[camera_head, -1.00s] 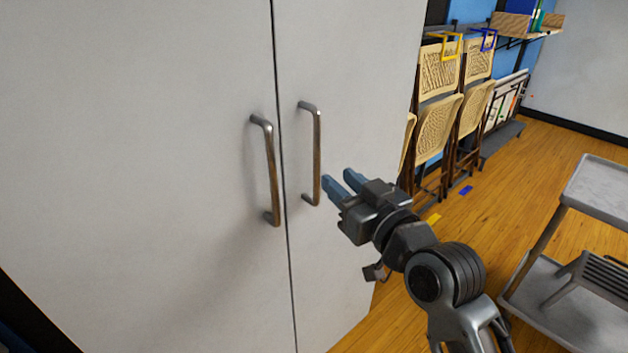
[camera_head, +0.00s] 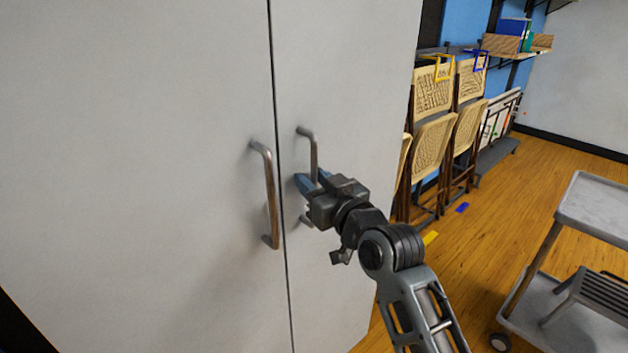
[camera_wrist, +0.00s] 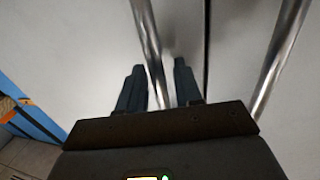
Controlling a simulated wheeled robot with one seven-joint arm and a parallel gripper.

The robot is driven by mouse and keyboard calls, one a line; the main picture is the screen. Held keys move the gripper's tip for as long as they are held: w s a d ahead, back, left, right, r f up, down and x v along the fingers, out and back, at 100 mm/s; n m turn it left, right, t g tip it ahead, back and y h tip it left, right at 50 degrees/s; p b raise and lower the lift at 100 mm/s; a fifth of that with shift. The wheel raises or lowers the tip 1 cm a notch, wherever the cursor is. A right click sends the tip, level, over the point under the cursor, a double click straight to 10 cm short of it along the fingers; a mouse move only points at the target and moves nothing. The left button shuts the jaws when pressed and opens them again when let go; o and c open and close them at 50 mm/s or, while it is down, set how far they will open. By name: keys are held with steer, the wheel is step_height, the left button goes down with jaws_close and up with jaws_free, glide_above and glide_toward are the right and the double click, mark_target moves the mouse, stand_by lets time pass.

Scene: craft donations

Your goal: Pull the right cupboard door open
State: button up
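The right cupboard door (camera_head: 355,90) is pale grey and stands shut, level with the left door (camera_head: 140,120) along a dark seam. Its upright metal bar handle (camera_head: 314,150) is partly hidden by my gripper (camera_head: 312,180). In the wrist view, the same handle (camera_wrist: 146,32) runs between the two dark fingers of my gripper (camera_wrist: 159,66). The fingers are apart, one on each side of the bar, with a visible gap. I cannot tell whether either finger touches it.
The left door's handle (camera_head: 271,195) is close beside, across the seam. Folded chairs (camera_head: 433,140) lean by the blue wall to the right. A grey trolley (camera_head: 590,212) stands at the right on the wooden floor (camera_head: 480,255), with open floor between.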

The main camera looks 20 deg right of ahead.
jaws_close()
steer(key=shift+s, duration=0.1)
stand_by(0.5)
